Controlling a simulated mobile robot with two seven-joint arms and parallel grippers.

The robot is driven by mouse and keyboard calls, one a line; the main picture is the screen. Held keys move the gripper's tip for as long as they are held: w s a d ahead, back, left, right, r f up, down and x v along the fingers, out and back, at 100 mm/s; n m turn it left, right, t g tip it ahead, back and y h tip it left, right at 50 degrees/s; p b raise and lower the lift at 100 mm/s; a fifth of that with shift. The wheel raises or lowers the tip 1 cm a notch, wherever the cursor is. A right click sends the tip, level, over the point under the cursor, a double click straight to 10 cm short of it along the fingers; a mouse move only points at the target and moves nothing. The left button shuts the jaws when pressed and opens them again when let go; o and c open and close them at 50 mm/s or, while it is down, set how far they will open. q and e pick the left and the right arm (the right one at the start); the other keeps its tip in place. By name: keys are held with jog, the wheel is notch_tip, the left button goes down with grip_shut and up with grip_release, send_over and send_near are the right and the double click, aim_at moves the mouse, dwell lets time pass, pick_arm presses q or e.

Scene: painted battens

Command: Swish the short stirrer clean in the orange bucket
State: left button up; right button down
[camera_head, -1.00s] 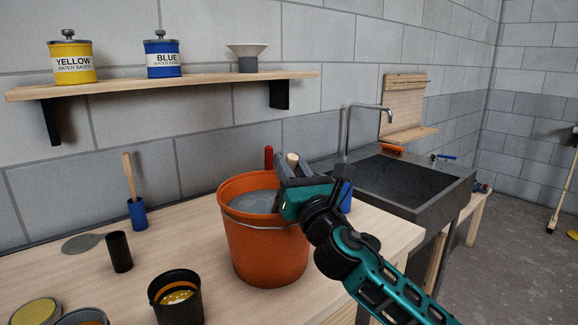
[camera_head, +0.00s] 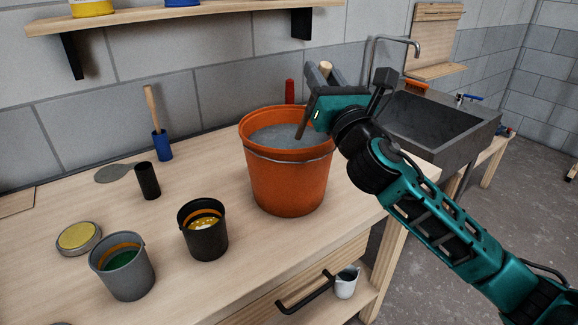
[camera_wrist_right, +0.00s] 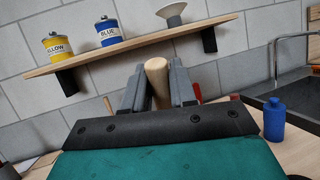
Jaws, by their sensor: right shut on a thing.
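The orange bucket (camera_head: 288,188) stands on the workbench in the head view, with grey liquid (camera_head: 275,137) in it. My right gripper (camera_head: 318,92) is above the bucket's right rim, shut on the stirrer. The stirrer's pale wooden end (camera_head: 325,69) sticks up between the fingers; it also shows in the right wrist view (camera_wrist_right: 157,80). A dark strip, seemingly the stirrer's lower part (camera_head: 304,120), slants down inside the bucket. I cannot tell whether its tip touches the liquid. My left gripper is out of view.
Left of the bucket stand a black pot (camera_head: 204,245), a grey pot (camera_head: 124,278), a black cup (camera_head: 148,182) and a blue holder (camera_head: 163,147) with a wooden handle. The sink (camera_head: 440,125) is at right. A blue bottle (camera_wrist_right: 273,120) shows in the right wrist view.

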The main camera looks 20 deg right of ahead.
jog(key=r, duration=0.1)
jog(key=s+r, duration=0.1)
jog(key=r, duration=0.2)
jog(key=shift+s+d, duration=0.3)
jog(key=shift+s, duration=0.05)
dwell(0.8)
